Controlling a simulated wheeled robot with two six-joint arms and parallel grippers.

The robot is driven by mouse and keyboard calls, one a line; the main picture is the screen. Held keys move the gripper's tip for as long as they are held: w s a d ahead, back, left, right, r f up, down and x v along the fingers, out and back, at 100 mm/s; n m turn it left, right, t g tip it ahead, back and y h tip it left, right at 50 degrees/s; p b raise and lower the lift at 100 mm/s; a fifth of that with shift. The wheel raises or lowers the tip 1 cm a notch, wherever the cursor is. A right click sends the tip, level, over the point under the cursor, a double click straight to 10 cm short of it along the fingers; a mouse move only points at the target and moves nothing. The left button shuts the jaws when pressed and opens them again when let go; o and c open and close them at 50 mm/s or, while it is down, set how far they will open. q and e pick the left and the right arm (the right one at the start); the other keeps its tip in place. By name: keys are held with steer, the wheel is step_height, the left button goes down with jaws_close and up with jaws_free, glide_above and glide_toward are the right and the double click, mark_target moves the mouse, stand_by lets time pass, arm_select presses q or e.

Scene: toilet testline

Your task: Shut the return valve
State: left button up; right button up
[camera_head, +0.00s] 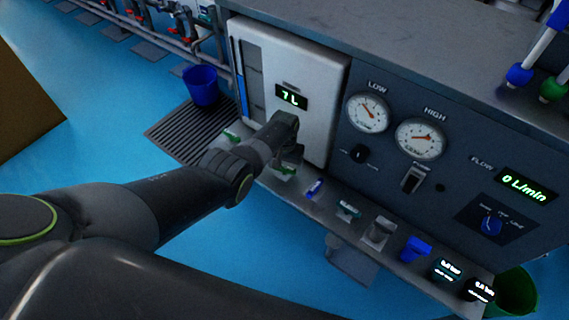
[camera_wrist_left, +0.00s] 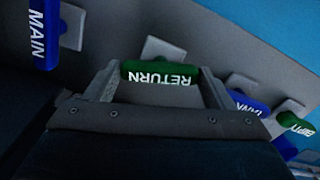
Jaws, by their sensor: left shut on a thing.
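The green handle marked RETURN (camera_wrist_left: 160,74) lies crosswise between the two fingers of my left gripper (camera_wrist_left: 158,84) in the left wrist view, its lettering upside down. The gripper is shut on it, a finger at each end of the handle. In the head view my left gripper (camera_head: 288,150) reaches down to the valve ledge in front of the white panel. A green piece (camera_head: 284,169) shows just below its fingers; the rest of the handle is hidden by the gripper. My right gripper is not in view.
A blue handle marked MAIN (camera_wrist_left: 44,32) hangs to the left in the wrist view; another blue handle (camera_wrist_left: 246,103) and a green one (camera_wrist_left: 296,123) are to the right. Several more valves line the ledge, including a blue one (camera_head: 415,249). A blue bucket (camera_head: 201,86) stands behind.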

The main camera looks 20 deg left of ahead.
arm_select(q)
steer(key=shift+m, duration=1.7)
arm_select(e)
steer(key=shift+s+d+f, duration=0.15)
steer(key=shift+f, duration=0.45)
arm_select(q)
steer(key=o, duration=1)
steer(key=shift+r, duration=0.1)
